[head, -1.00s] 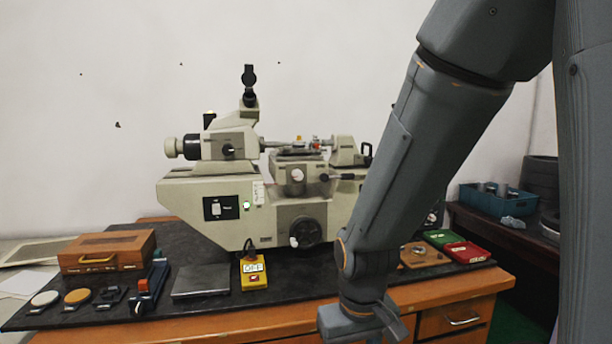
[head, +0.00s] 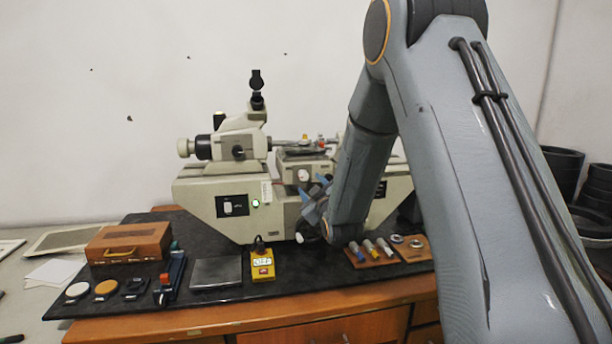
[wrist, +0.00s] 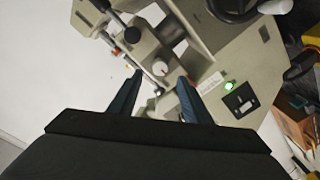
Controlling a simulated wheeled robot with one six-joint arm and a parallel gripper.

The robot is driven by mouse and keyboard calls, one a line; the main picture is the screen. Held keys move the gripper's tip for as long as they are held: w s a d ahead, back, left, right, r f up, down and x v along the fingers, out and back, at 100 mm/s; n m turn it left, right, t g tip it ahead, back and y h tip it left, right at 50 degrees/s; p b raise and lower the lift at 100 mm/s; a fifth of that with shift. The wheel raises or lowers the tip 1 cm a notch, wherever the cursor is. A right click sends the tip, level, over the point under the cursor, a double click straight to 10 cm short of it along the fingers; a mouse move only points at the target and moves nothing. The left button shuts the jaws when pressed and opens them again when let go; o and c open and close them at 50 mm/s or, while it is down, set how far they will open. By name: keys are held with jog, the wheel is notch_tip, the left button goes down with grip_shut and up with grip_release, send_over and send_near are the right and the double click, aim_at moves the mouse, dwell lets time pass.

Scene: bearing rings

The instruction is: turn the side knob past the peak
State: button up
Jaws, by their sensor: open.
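The beige measuring machine (head: 205,190) stands on the dark mat. A small white knob (head: 303,175) is on its front face, just above and left of my gripper (head: 312,190). In the wrist view this knob (wrist: 160,68) shows between and beyond the fingertips of my gripper (wrist: 158,84). The jaws are open and empty, with no contact visible. Another knob (head: 184,148) is at the machine's left end, and a dark one (head: 238,152) is on its upper left housing. The frames do not settle which is the side knob. My arm hides the machine's right part.
A yellow switch box (head: 262,265), a grey plate (head: 216,272) and a wooden case (head: 128,242) stand on the mat to the left. A rack of coloured-capped pieces (head: 372,252) lies below my wrist.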

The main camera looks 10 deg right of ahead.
aim_at(305, 178)
jog(key=w+p, duration=0.2)
jog(key=w, duration=0.5)
jog(key=shift+w+a, duration=0.2)
jog(key=c, duration=1)
